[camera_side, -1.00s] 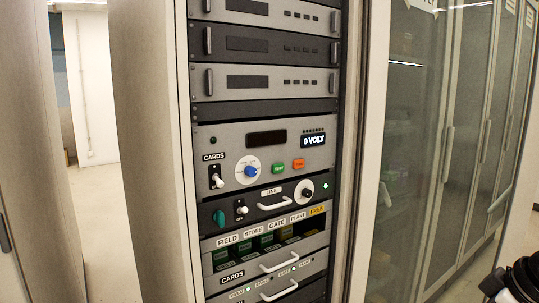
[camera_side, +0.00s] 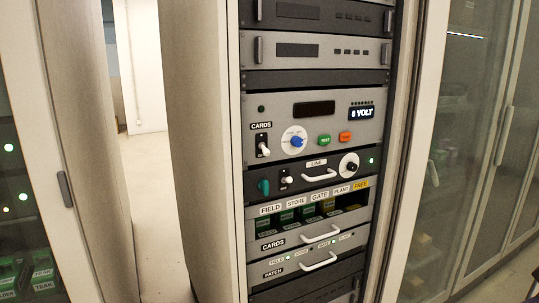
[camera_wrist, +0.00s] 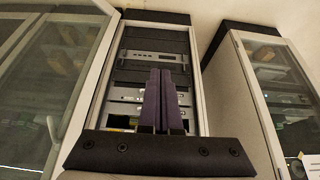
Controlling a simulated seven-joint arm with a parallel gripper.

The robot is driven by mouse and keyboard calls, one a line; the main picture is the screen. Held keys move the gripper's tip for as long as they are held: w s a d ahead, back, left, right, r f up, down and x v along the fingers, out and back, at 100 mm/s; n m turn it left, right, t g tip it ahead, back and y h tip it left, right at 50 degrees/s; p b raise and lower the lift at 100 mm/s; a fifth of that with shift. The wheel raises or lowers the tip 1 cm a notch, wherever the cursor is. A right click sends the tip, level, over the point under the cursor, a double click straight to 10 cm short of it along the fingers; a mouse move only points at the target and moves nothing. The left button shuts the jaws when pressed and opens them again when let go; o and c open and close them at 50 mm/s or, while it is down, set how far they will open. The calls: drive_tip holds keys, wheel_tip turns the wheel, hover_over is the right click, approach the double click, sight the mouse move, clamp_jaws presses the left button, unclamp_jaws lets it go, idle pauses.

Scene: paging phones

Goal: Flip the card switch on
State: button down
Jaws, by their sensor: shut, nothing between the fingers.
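The switch cannot be made out there.
A blue-centred dial (camera_side: 297,141), a green button (camera_side: 324,139) and an orange button (camera_side: 345,138) share the panel. Below are the LINE unit (camera_side: 330,181) with another toggle (camera_side: 287,179), and a card tray (camera_side: 307,238) with a handle. Glass-doored cabinets (camera_wrist: 283,90) flank the rack.

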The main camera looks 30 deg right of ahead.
sight(262, 158)
idle(0.4)
drive_tip(key=w+a+r+m+t, duration=0.2)
drive_tip(key=w+r+m+t, duration=0.45)
drive_tip(key=w+r, duration=0.6)
drive_tip(key=w+a+r+m+t, duration=0.3)
drive_tip(key=w+r+m+t, duration=0.45)
drive_tip(key=w, duration=0.75)
drive_tip(key=w+a+r+m+h, duration=0.1)
drive_tip(key=w+a+r+m, duration=0.1)
drive_tip(key=w+m, duration=0.35)
drive_tip(key=w+a+f+n+g+y, duration=0.1)
drive_tip(key=w+a+f+n+g, duration=0.1)
drive_tip(key=w+a+f, duration=0.7)
drive_tip(key=shift+m, duration=0.25)
drive_tip(key=shift+w+a+f, duration=0.15)
drive_tip(key=shift+w+f, duration=0.1)
drive_tip(key=shift+w, duration=0.9)
drive_tip(key=shift+w+a+f, duration=0.2)
drive_tip(key=shift+w+f, duration=0.05)
drive_tip(key=shift+w, duration=0.9)
drive_tip(key=shift+w+a+f, duration=0.15)
drive_tip(key=shift+w+f, duration=0.1)
drive_tip(key=shift+w, duration=1.05)
